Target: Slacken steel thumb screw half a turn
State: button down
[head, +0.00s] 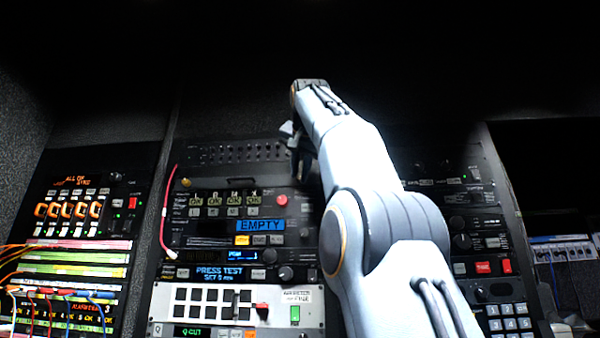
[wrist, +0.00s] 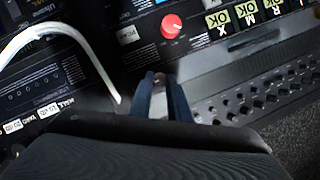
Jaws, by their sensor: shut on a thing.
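My gripper (head: 301,168) is at the upper right of the rack unit with the red knob, in front of its right edge in the head view. In the wrist view its two dark blue fingers (wrist: 163,84) are closed in on a small pale thing between their tips, which fits the steel thumb screw (wrist: 158,80). The screw is mostly hidden by the fingers, and its turn angle cannot be read. In the head view my gripper hides it.
A brass-coloured screw (head: 186,182) sits at the unit's left edge. A red knob (head: 281,200) is close to my gripper and also shows in the wrist view (wrist: 171,26). A red cable (head: 168,205) hangs at left; a white curved cable (wrist: 62,28) shows in the wrist view.

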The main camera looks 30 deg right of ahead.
dwell(0.8)
jog(key=c, duration=1.7)
grip_release()
jog(key=shift+o, duration=0.2)
jog(key=v, duration=0.7)
jog(key=shift+s+a+b, duration=0.25)
jog(key=shift+b, duration=0.2)
jog(key=shift+r, duration=0.15)
